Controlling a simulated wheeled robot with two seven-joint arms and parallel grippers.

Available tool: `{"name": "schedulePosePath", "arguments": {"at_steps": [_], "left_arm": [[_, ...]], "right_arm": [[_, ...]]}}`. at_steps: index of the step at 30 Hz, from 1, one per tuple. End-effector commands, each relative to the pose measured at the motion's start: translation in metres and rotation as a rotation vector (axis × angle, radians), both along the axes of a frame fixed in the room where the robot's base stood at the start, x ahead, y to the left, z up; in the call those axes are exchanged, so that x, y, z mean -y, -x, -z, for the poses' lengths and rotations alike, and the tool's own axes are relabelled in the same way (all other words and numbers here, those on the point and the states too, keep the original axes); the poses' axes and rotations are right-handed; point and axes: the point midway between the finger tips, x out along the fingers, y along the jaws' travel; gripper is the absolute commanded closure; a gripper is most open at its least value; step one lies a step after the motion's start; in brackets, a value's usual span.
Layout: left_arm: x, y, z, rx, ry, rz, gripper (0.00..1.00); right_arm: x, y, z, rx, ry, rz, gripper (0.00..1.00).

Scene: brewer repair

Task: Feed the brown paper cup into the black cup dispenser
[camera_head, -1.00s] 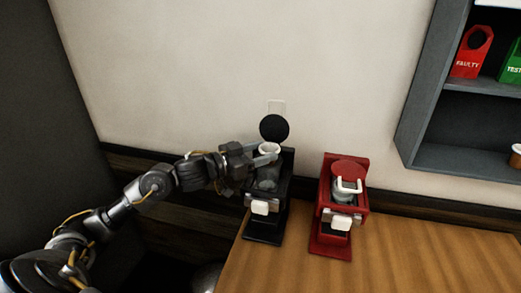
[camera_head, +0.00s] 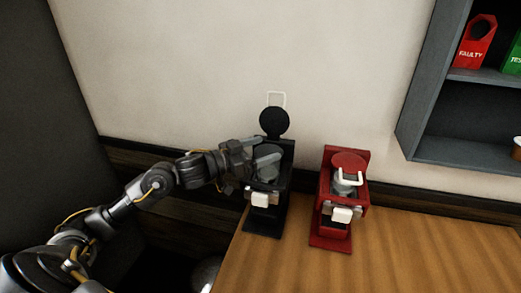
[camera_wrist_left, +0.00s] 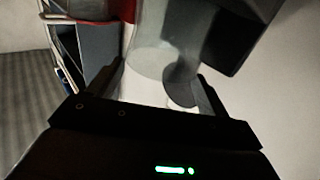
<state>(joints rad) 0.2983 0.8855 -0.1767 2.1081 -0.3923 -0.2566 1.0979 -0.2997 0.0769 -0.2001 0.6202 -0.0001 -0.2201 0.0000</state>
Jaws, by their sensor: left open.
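The black cup dispenser (camera_head: 265,222) stands at the left end of the table, its round black lid (camera_head: 274,122) raised. A grey see-through cylinder sits in its top, and also shows in the left wrist view (camera_wrist_left: 160,45). My left gripper (camera_head: 264,153) is at the top of this cylinder, its fingers open and apart. They also show open in the left wrist view (camera_wrist_left: 158,88), with no clear cup between them. The cup seen there earlier is not visible; I cannot tell whether it is inside the cylinder. My right gripper is out of view.
A red machine (camera_head: 331,235) with a closed lid stands just right of the black one. A grey wall shelf (camera_head: 440,152) at the right holds red and green tags and part of a brown cup (camera_head: 517,150). The table's front is clear.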

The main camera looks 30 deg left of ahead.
Motion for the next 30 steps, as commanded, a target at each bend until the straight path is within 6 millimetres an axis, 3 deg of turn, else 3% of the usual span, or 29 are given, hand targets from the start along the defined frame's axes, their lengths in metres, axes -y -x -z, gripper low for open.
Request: {"name": "schedulePosePath", "arguments": {"at_steps": [7, 18, 30], "left_arm": [[-0.006, 0.009, 0.003, 0.0, -0.001, -0.001, 0.21], [-0.038, 0.063, 0.005, -0.004, -0.003, -0.001, 0.21], [-0.055, 0.091, 0.001, -0.001, 0.0, 0.0, 0.21]], "right_arm": [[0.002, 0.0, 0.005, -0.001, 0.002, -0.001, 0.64], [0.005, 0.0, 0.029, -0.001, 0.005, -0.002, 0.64], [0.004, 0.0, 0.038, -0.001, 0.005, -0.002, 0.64]]}}
